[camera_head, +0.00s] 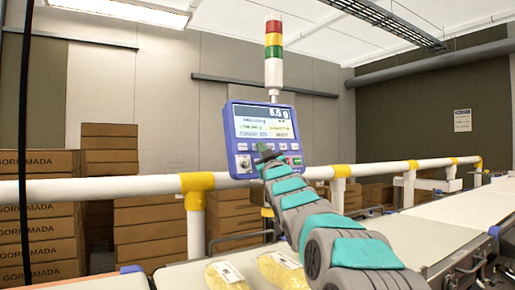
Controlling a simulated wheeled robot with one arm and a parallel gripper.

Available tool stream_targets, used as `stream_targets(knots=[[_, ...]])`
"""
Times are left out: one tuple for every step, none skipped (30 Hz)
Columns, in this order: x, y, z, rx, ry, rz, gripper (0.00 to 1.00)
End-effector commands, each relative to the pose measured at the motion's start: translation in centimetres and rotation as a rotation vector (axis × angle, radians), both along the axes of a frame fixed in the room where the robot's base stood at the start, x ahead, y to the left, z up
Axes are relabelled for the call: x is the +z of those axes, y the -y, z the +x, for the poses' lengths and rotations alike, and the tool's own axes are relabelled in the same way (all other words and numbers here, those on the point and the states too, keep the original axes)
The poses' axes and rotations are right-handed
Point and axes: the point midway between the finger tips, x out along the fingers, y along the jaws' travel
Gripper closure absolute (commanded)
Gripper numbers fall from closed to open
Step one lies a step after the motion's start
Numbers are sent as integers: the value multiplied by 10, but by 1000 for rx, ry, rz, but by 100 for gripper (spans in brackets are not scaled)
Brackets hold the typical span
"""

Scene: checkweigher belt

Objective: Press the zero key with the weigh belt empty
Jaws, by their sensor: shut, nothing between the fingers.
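The screen text is too small to read surely. My gripper (263,149) is shut and empty, at the lower middle of the unit's face, over or right by the key row. My arm and gripper hide some keys, and I cannot tell whether a fingertip touches one. The zero key cannot be made out. Two yellow packs with white labels, a left one (228,280) and a right one (283,274), lie on the pale belt surface (180,279) in front.
Stacked cardboard boxes (40,225) stand behind at left. Another pale belt (440,225) runs off at right.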

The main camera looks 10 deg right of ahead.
Motion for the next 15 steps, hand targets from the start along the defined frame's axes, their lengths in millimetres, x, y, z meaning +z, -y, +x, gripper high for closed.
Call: stream_targets(knots=[[0, 0, 0, 0, -1, 0, 100], [0, 0, 0, 0, -1, 0, 100], [0, 0, 0, 0, -1, 0, 100], [0, 0, 0, 0, -1, 0, 100], [0, 0, 0, 0, -1, 0, 100], [-1, 0, 0, 0, -1, 0, 100], [0, 0, 0, 0, -1, 0, 100], [0, 0, 0, 0, -1, 0, 100], [0, 0, 0, 0, -1, 0, 100], [0, 0, -1, 0, -1, 0, 100], [0, 1, -1, 0, -1, 0, 100], [0, 1, -2, 0, -1, 0, 100], [1, 2, -3, 0, -1, 0, 100], [1, 2, -4, 0, -1, 0, 100], [2, 3, -6, 0, -1, 0, 100]])
